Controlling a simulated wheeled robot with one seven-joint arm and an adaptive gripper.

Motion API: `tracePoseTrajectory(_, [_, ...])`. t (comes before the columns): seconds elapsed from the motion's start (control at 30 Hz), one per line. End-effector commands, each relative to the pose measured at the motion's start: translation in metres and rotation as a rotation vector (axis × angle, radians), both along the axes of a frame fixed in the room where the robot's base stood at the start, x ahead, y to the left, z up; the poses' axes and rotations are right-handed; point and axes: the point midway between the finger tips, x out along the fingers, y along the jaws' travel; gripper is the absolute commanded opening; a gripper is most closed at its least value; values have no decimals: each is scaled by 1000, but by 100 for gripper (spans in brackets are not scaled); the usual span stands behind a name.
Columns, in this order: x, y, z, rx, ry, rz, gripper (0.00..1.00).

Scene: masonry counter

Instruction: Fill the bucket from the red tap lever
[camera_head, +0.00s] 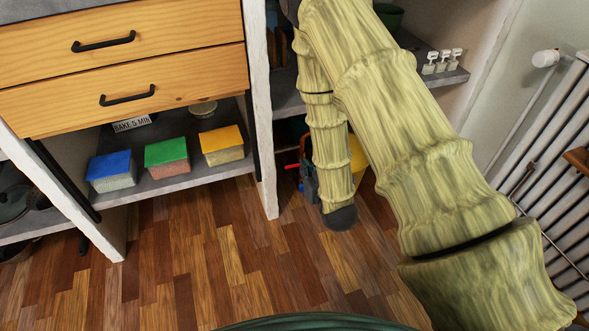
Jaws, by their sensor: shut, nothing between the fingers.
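My arm crosses the right half of the view and bends down to a dark wrist end near the floor. My gripper (309,178), dark grey and partly hidden by the forearm, is at the opening under the counter, shut and empty. A small red piece (291,166), which looks like the red tap lever, shows just left of my gripper. I cannot tell whether they touch. A small blue piece shows below it. A yellow thing (357,164), possibly the bucket, shows behind the forearm to the right, mostly hidden. The tap spout is not visible.
A white pillar (258,110) stands left of my gripper. Wooden drawers (125,85) and a shelf with blue, green and yellow-lidded boxes (166,157) are further left. A radiator (540,165) stands at right. The wooden floor (190,255) in front is clear.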

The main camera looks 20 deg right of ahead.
Motion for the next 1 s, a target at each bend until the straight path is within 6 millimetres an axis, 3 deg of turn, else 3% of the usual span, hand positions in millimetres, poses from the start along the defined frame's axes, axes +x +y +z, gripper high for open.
tracePoseTrajectory(0.27, [26, 2, -4, 1, -21, 3, 0])
tracePoseTrajectory(0.73, [101, 5, -24, 0, -20, 2, 0])
tracePoseTrajectory(1.0, [100, 8, -53, 0, -16, 2, 0])
